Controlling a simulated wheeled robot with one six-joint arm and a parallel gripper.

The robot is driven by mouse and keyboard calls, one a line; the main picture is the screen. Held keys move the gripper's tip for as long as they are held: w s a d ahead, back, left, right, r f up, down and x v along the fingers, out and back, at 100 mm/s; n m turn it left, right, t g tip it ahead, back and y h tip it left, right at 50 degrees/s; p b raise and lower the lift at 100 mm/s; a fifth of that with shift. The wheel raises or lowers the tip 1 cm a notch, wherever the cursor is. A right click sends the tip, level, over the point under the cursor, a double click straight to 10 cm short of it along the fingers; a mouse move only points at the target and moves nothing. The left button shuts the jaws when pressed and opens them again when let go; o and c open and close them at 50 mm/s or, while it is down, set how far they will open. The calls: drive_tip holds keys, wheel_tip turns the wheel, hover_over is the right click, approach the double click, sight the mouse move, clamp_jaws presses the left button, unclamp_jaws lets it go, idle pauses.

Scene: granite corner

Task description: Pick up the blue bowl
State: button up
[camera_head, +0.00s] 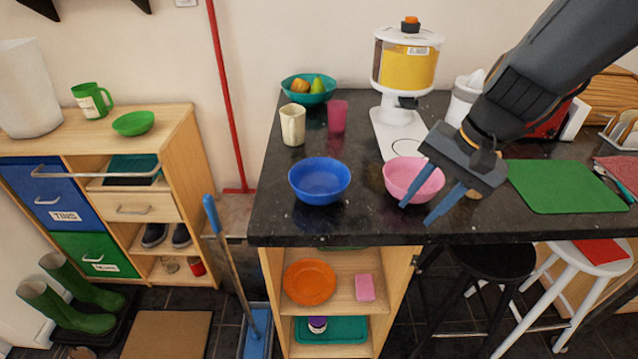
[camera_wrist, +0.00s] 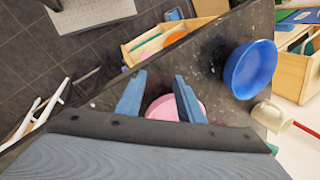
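The blue bowl (camera_head: 319,181) stands upright and empty on the dark granite counter (camera_head: 350,225), near its front left part. In the wrist view the blue bowl (camera_wrist: 250,69) is at the right, clear of my fingers. My gripper (camera_head: 418,203) is open and empty. It hangs to the right of the blue bowl, in front of and above the pink bowl (camera_head: 413,178). In the wrist view my gripper's blue fingers (camera_wrist: 158,98) stand apart, with the pink bowl (camera_wrist: 176,107) partly hidden behind them.
A cream mug (camera_head: 292,125), a pink cup (camera_head: 337,116) and a teal fruit bowl (camera_head: 308,97) stand behind the blue bowl. A cereal dispenser (camera_head: 405,70) stands behind the pink bowl. A green mat (camera_head: 565,186) lies at the right. The counter's front edge is close to the bowls.

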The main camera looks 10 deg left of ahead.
sight(344, 188)
drive_tip(key=w+a+r+m+y, duration=0.2)
drive_tip(key=a+r+y, duration=0.15)
drive_tip(key=a, duration=0.65)
drive_tip(key=shift+g, duration=0.4)
drive_tip(key=shift+a+r+p+x, duration=0.15)
drive_tip(key=shift+a+p+x, duration=0.05)
drive_tip(key=shift+x, duration=1)
drive_tip(key=shift+a+r+p+x, duration=0.1)
drive_tip(key=shift+a+p+x, duration=0.15)
drive_tip(key=shift+x, duration=0.95)
drive_tip(key=shift+a+r+p+x, duration=0.1)
drive_tip(key=shift+r+p+x, duration=0.1)
drive_tip(key=shift+x, duration=0.95)
clamp_jaws()
